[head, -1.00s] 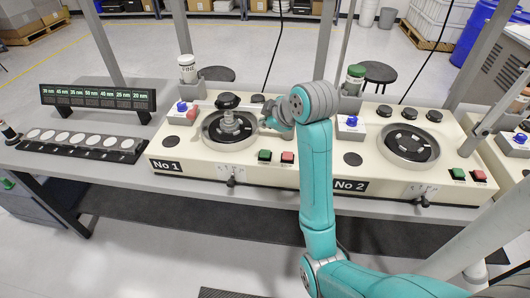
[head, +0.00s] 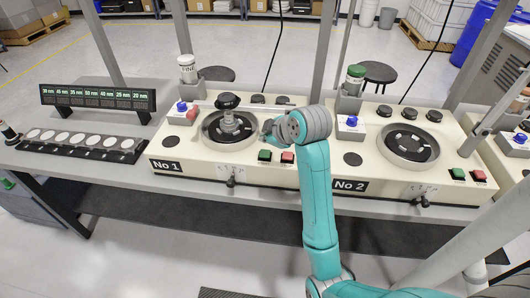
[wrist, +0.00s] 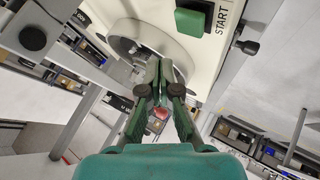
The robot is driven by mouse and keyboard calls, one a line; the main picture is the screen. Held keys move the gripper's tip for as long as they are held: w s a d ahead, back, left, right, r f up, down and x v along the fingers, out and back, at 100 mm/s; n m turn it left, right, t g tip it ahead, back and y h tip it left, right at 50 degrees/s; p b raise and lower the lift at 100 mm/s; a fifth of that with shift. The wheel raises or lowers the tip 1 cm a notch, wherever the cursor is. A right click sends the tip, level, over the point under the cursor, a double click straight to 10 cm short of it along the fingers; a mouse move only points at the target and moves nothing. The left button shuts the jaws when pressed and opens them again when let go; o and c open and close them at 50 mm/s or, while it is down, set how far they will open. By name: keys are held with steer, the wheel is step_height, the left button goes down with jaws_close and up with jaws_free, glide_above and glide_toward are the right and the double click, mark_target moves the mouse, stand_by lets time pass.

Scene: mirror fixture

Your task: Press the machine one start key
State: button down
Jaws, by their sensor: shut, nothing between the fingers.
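Machine one (head: 190,166) is a cream console labelled No 1, left of centre in the head view. Its green start key (head: 264,155) is on the front right of the top, beside a red key (head: 287,157). In the wrist view the green key (wrist: 193,20), labelled START, is at the top, right of the fingertips. My gripper (head: 267,131) is shut and empty, behind the green key in the head picture and apart from it. In the wrist view my gripper (wrist: 160,68) points across the round bowl (wrist: 180,55).
Machine one's bowl (head: 208,139) has a post and black knob (head: 228,101) close left of my gripper. Machine two (head: 440,190) stands to the right with its own green and red keys. A rack of white discs (head: 80,142) lies at the left.

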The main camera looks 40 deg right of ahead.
mark_target(266, 154)
steer(key=shift+f, duration=1.45)
steer(key=shift+f, duration=0.15)
stand_by(0.3)
steer(key=shift+f, duration=0.25)
